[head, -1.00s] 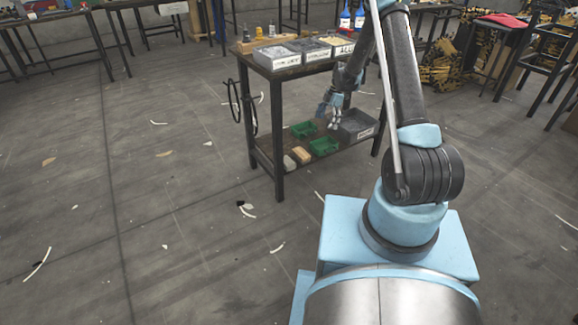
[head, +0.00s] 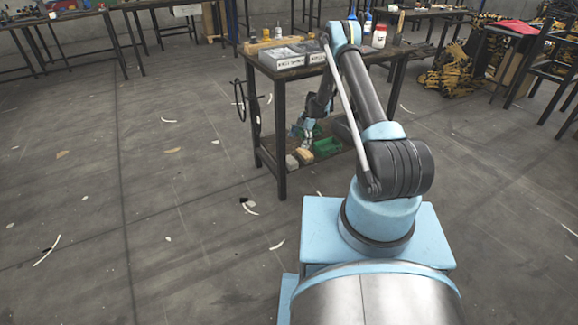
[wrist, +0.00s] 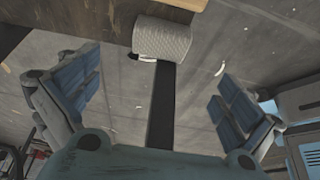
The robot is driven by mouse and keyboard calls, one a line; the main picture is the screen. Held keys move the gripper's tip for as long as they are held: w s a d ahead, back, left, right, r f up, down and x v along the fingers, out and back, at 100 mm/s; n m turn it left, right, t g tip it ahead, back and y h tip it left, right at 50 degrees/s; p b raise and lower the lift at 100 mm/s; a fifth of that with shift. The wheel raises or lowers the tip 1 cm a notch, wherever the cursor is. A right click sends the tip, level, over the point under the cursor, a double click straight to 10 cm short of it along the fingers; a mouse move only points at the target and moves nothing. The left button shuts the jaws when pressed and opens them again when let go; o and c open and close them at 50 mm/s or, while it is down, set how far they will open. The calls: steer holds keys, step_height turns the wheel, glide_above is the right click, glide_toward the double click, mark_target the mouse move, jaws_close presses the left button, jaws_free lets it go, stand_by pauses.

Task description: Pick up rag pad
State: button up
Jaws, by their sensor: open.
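The rag pad, a pale grey block with a quilted texture, lies by the edge of the brown shelf in the wrist view (wrist: 162,39). In the head view, the small pale block at the front left of the lower shelf looks like this pad (head: 292,161). My gripper (wrist: 158,85) is open and empty, its blue-padded fingers spread wide on both sides of the picture. The pad is ahead of the fingers, between their lines, and apart from them. In the head view my gripper (head: 306,142) is over the lower shelf, just above the small blocks, partly hidden by my arm.
A tan block (head: 304,155) sits right beside the pad, and a green bin (head: 326,146) stands to its right. The tabletop (head: 285,73) is above my gripper, with grey trays (head: 290,56). A dark table leg (wrist: 161,105) passes between my fingers in the wrist view.

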mark_target(291, 160)
steer(key=x, duration=1.2)
steer(key=shift+s+a+f, duration=0.1)
steer(key=shift+f, duration=0.3)
steer(key=c, duration=1.1)
steer(key=shift+r, duration=0.1)
